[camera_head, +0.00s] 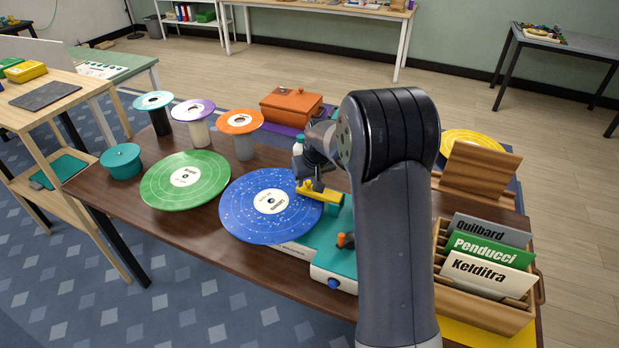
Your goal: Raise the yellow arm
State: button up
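The yellow arm (320,191) lies low over the right edge of a blue record (262,212), on a teal record player (325,242). One end of the yellow arm is by a teal post. My gripper (312,186) is right at the yellow arm, reaching down from above. Its fingertips are small and dark here, and I cannot tell whether they are closed on it. My own arm hides the right part of the player.
A green record (185,180) lies left of the blue one. Several discs on stands (240,122) and an orange box (291,106) are behind. A wooden crate of named sleeves (485,307) stands at right. The table's front left is bare.

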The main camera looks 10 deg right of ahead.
jog(key=shift+f, duration=0.2)
grip_shut()
dwell(0.4)
